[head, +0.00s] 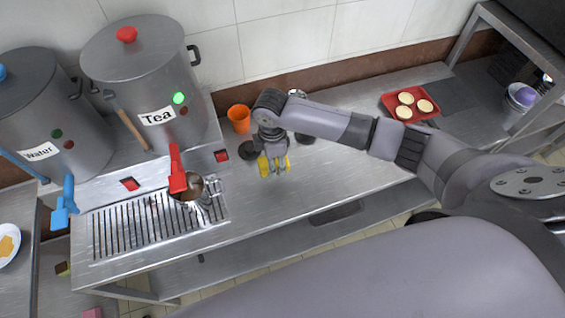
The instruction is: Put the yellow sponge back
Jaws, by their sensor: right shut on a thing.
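The yellow sponge (264,165) is between the fingers of my right gripper (273,172), over the metal counter (235,215). My right gripper is shut on it and points down. The fingers hide part of the sponge, and I cannot tell whether it touches the counter. My left gripper is not in view.
Left of the sponge are a dark round disc (249,150) and an orange cup (239,118). The Tea pot (145,80) and Water pot (38,110) stand behind a drip grate (140,228). A red tray (396,100) with buns lies at right. The front middle counter is clear.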

